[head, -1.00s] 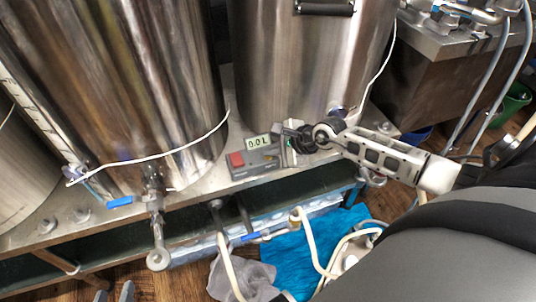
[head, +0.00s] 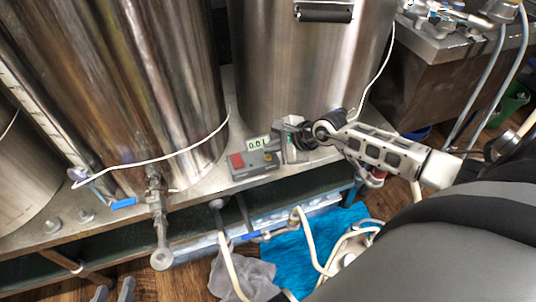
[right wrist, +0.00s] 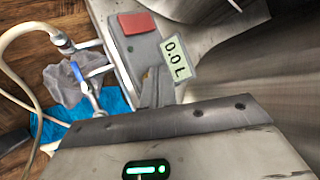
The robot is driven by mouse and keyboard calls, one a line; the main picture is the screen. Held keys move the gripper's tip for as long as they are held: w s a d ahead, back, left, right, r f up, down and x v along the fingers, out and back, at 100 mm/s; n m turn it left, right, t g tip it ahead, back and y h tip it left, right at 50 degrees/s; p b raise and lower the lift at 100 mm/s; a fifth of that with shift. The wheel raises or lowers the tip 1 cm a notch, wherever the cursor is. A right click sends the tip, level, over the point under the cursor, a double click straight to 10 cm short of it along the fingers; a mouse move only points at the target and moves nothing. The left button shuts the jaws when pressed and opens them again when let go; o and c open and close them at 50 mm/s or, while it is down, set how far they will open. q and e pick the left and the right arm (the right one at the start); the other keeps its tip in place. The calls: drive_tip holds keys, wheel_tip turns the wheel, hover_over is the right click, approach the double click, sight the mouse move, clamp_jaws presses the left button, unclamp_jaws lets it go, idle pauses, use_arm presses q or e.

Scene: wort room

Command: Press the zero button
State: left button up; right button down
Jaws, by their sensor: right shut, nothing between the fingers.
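A grey control box (head: 254,171) sits on the metal bench edge between two steel tanks. It has a red button (head: 236,160), a display (head: 258,143) reading 0.0 L, and a small orange-brown button (head: 268,157). In the right wrist view the box shows with the red button (right wrist: 137,23), the display (right wrist: 175,59) and part of the small button (right wrist: 146,75) beside the fingertips. My right gripper (head: 281,152) is shut and empty, at the box's right end; I cannot tell whether it touches. My left gripper (head: 113,291) is at the bottom left, fingers apart, far from the box.
Large steel tanks (head: 130,80) stand close behind the box. A valve (head: 158,215) juts out to the left, and a white cable (head: 160,158) crosses the left tank. Hoses (head: 309,245), a grey rag (head: 240,275) and a blue cloth (head: 290,262) lie below the bench.

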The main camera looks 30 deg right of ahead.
wheel_tip(320, 180, up, 4)
drive_tip(key=p, duration=0.3)
drive_tip(key=shift+r, duration=0.25)
idle(0.4)
